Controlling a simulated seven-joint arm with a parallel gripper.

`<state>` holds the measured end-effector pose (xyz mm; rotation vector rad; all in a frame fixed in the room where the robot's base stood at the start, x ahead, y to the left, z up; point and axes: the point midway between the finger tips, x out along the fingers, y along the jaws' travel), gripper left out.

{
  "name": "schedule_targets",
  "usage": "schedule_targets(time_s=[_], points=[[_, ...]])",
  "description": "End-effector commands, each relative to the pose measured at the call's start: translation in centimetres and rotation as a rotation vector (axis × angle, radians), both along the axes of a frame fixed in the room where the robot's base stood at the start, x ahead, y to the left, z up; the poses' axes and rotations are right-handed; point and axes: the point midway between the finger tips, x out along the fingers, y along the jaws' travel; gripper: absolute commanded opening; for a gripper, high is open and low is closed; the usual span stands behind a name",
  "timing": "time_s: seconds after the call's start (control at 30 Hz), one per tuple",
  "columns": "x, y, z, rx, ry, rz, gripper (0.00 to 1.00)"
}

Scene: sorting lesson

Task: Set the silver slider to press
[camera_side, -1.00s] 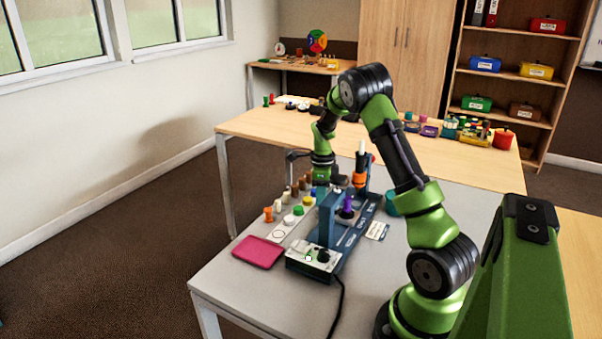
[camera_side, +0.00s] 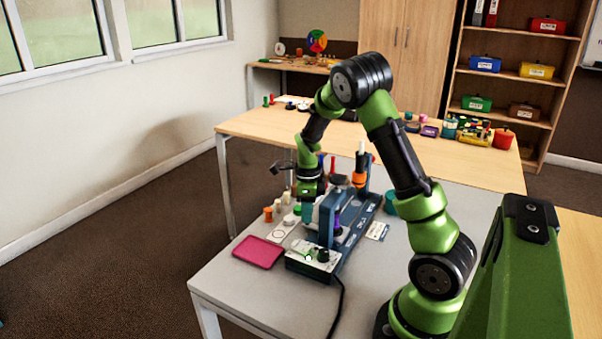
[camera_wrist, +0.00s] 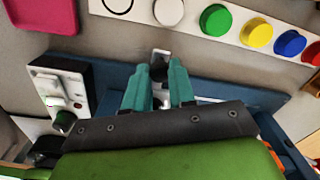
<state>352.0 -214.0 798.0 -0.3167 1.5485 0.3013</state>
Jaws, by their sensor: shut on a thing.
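The blue machine (camera_side: 357,226) stands on the grey table, with a pale control box (camera_side: 312,263) at its near end. My gripper (camera_side: 308,222) is low over its left side in the side view. In the wrist view my gripper (camera_wrist: 160,82) has its teal fingers closed around a small silver piece, which looks like the silver slider (camera_wrist: 160,57); its bright end shows just beyond the fingertips. The rest of the slider is hidden by the fingers. Any press marking is not readable. The control box (camera_wrist: 68,92) shows at left with a switch and a dark green knob.
A pink tray (camera_side: 258,251) lies left of the machine. A strip with coloured discs (camera_wrist: 215,20) runs along the machine's side, close to my fingers. A black cable (camera_side: 341,300) leaves the control box. A white card (camera_side: 377,231) lies at right.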

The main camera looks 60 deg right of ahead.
Motion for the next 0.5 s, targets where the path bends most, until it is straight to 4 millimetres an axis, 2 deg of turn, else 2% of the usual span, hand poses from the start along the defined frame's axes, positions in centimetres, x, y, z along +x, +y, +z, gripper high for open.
schedule_targets(time_s=[0.1,0.13,0.27,0.3,0.5], points=[[0.11,0.65,0.03,0.017,0.002,-0.001,0.00],[0.11,0.68,0.03,0.018,0.002,-0.001,0.27],[0.09,0.65,0.00,0.016,0.002,-0.001,0.47],[0.08,0.62,0.00,0.015,0.002,-0.001,0.51],[0.04,0.45,0.00,0.012,0.002,-0.001,0.51]])
